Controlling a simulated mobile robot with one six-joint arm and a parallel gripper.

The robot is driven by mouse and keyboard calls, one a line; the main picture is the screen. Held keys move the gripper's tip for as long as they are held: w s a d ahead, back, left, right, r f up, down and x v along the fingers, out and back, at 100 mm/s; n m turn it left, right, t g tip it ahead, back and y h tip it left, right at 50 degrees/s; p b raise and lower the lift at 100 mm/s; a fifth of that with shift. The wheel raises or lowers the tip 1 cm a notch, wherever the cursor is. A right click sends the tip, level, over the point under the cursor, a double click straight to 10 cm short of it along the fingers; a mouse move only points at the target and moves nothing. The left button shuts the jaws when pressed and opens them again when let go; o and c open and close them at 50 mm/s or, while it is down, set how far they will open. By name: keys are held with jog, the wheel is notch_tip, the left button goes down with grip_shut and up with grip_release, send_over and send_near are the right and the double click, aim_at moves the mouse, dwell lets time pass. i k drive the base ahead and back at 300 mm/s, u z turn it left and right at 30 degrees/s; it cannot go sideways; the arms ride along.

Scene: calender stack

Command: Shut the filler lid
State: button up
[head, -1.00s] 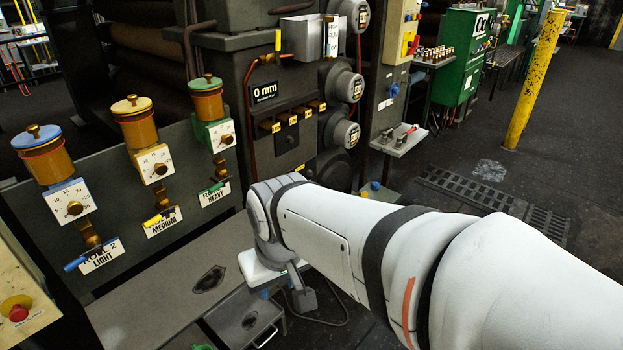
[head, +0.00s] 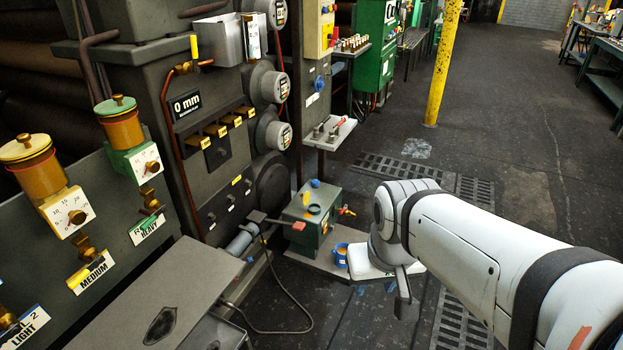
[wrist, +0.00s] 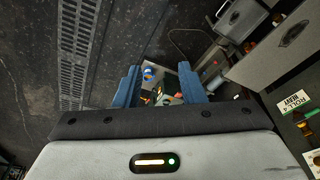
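A small green tank (head: 309,228) stands on a low base plate at the foot of the dark machine. On its top are a dark round ring (head: 314,209), a small upright yellow piece beside it (head: 306,199) and a blue knob (head: 315,183). The ring looks like the filler opening and the yellow piece may be its raised lid; I cannot tell for sure. My gripper (wrist: 159,74) is open and empty, its two blue fingers apart.
A blue pot (head: 341,256) stands beside the tank. A red-ended lever (head: 298,226) reaches over its near left side. A black cable (head: 300,325) lies on the floor.

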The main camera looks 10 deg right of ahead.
aim_at(306, 196)
jog(key=z, duration=0.25)
jog(key=i, duration=2.35)
jog(key=u, duration=0.3)
